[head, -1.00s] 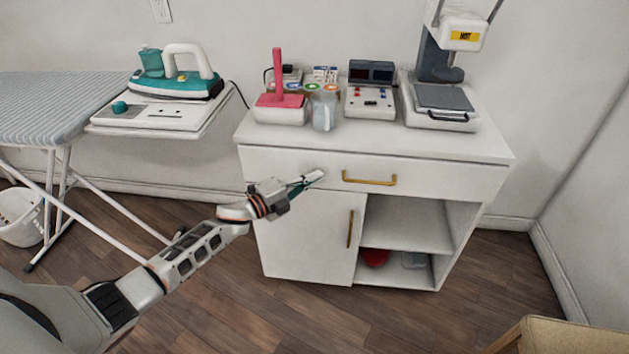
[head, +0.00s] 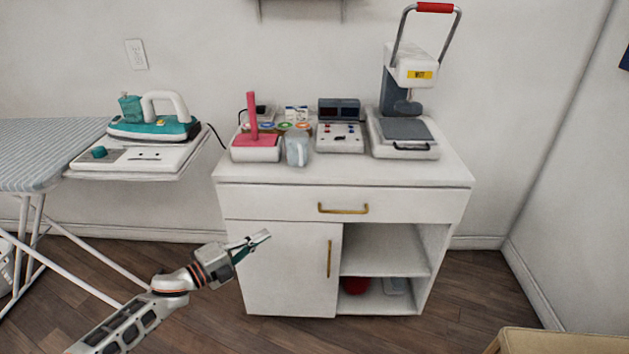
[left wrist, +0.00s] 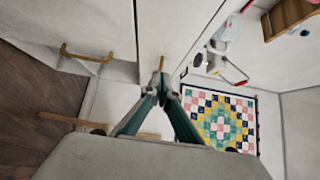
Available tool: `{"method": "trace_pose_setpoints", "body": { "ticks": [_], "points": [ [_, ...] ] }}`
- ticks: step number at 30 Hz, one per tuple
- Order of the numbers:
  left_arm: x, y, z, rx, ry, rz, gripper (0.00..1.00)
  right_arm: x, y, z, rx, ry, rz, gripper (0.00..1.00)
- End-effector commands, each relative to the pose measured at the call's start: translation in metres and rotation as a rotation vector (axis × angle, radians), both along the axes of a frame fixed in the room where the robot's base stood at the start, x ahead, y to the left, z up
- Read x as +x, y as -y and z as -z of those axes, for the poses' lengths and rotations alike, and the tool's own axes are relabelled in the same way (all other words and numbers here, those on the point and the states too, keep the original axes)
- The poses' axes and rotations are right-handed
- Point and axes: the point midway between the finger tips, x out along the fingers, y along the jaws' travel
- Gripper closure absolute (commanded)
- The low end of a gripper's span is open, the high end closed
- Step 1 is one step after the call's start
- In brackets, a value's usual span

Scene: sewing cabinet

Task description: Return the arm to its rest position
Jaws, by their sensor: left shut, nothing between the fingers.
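My left gripper (head: 262,239) is in front of the upper part of the white cabinet's door (head: 290,280), left of the brass door handle (head: 330,258). Its fingers are shut with nothing between them. It also shows in the left wrist view (left wrist: 163,88), with the fingertips together. The left arm reaches in from the lower left. My right gripper is not in view.
The white cabinet (head: 350,178) has a shut drawer with a brass handle (head: 343,209). On its top stand a heat press (head: 408,75), a pink-handled tool (head: 254,140) and a cup (head: 297,149). The ironing board (head: 40,155) and iron (head: 155,125) are at left.

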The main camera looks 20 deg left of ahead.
Motion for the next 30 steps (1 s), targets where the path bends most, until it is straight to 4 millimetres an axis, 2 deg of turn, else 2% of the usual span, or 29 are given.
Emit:
{"method": "trace_pose_setpoints", "body": {
  "ticks": [5, 8, 11, 17, 24, 27, 30],
  "points": [
    [-0.008, 0.007, 0.0, -0.037, -0.02, -0.012, 1.0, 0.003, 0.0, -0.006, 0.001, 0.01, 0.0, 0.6],
    [-0.026, 0.021, 0.002, -0.126, -0.073, -0.047, 1.0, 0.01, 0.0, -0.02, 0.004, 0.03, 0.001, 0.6],
    [-0.057, 0.039, 0.009, -0.27, -0.169, -0.109, 1.0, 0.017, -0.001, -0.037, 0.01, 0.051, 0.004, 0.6],
    [-0.138, 0.074, 0.035, -0.586, -0.429, -0.272, 1.0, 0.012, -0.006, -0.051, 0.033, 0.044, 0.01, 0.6],
    [-0.255, 0.111, 0.064, -0.926, -0.768, -0.494, 1.0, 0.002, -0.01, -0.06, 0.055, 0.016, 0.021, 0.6],
    [-0.295, 0.123, 0.07, -1.021, -0.878, -0.572, 1.0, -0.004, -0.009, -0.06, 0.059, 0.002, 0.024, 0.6],
    [-0.322, 0.131, 0.074, -1.084, -0.951, -0.626, 1.0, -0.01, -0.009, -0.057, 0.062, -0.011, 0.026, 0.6]
  ]
}}
